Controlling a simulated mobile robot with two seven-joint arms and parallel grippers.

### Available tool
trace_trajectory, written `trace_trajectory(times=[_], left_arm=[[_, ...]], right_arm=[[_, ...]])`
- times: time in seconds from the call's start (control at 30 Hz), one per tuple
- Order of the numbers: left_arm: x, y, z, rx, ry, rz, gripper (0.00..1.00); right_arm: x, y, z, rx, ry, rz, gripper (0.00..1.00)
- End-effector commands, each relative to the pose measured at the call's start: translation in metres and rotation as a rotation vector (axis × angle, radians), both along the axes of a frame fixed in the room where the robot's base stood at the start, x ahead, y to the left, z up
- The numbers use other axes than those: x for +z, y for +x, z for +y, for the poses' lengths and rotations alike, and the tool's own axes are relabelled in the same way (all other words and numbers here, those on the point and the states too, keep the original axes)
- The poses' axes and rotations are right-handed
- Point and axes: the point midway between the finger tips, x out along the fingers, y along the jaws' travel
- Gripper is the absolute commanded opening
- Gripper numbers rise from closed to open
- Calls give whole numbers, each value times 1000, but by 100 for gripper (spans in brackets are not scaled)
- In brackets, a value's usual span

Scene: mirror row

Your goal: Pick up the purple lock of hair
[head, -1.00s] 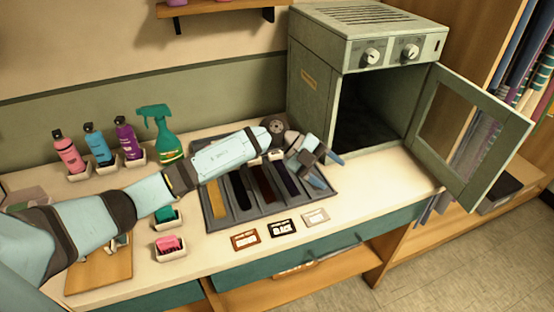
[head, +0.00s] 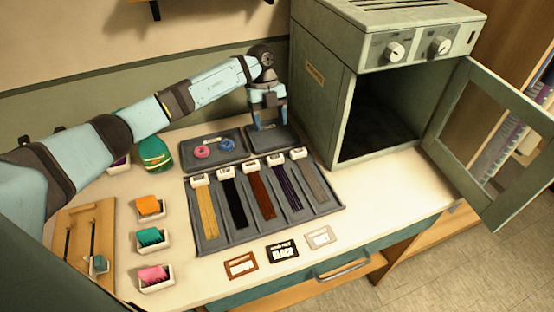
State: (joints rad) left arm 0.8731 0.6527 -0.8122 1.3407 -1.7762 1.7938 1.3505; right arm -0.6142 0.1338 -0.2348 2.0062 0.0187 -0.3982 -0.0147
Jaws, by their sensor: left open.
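The purple lock of hair (head: 286,186) is a dark purple strand with a white clip at its top. It lies in the fourth slot from the left of the grey swatch tray (head: 335,208), between the reddish-brown lock (head: 263,192) and the grey lock (head: 314,184). My left gripper (head: 270,127) is open and points down, behind the top edge of the tray and over a small dark tray (head: 287,140). It is apart from the purple lock, and nothing shows between its fingers. My right gripper is out of view.
A grey-green cabinet (head: 322,115) with its door (head: 490,185) open stands to the right of my left gripper. Blonde (head: 206,212) and black (head: 235,204) locks share the swatch tray. Three cards, including a black one (head: 282,250), lie in front.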

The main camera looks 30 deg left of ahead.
Motion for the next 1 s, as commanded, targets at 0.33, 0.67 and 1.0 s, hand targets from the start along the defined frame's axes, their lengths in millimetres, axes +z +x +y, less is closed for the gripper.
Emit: trace_trajectory(times=[0.33,0.67,1.0], left_arm=[[-51,-14,-16,0,-1,0,66],[-79,-19,-22,-1,-2,2,66],[-105,-24,-28,0,-1,-2,66]], right_arm=[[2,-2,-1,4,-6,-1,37],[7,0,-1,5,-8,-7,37],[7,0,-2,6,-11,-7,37]])
